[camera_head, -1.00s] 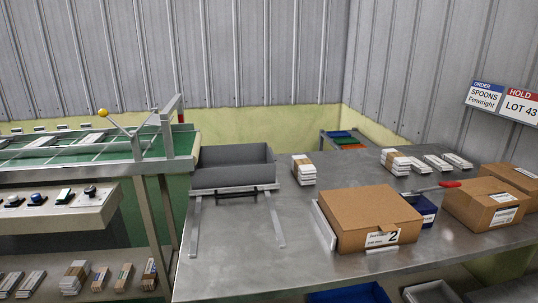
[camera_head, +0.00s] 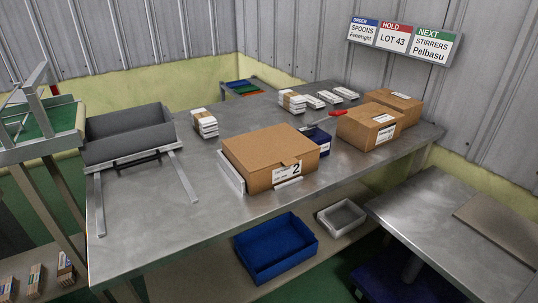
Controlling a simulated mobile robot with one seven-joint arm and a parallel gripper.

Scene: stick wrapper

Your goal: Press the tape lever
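No tape lever that I can name for certain is in view now. The yellow-knobbed lever seen in the earlier view lies outside the picture; only the end of its machine, a metal frame with a green bed (camera_head: 38,115), shows at the left edge. A tool with a red handle (camera_head: 338,113) lies by a small dark blue box (camera_head: 318,142) on the steel table; I cannot tell exactly what it is. My gripper is not in view.
A blue bin (camera_head: 275,248) sits below. Another metal table (camera_head: 450,215) stands at right.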

